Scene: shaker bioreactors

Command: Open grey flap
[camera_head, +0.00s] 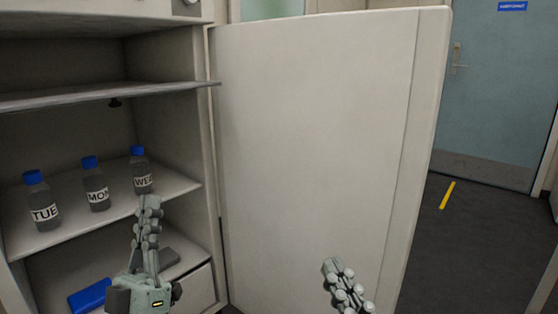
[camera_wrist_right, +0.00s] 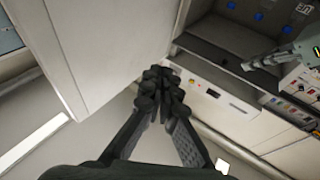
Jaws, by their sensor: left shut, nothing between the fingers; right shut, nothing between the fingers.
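A large pale grey door panel (camera_head: 310,150) stands swung open to the right of a cabinet in the head view. It also fills the upper left of the right wrist view (camera_wrist_right: 105,50). I cannot tell whether this panel is the grey flap; a small dark grey piece (camera_head: 183,258) also lies low in the cabinet. My left gripper (camera_head: 150,204) is shut and empty, pointing up in front of the cabinet's lower shelves. My right gripper (camera_head: 333,268) is shut and empty, in front of the door's lower part. Its shut fingers show in the right wrist view (camera_wrist_right: 165,82).
Bottles with blue caps labelled TUE (camera_head: 43,208), MON (camera_head: 96,190) and WED (camera_head: 142,175) stand on the middle shelf (camera_head: 110,222). A blue item (camera_head: 90,296) lies below.

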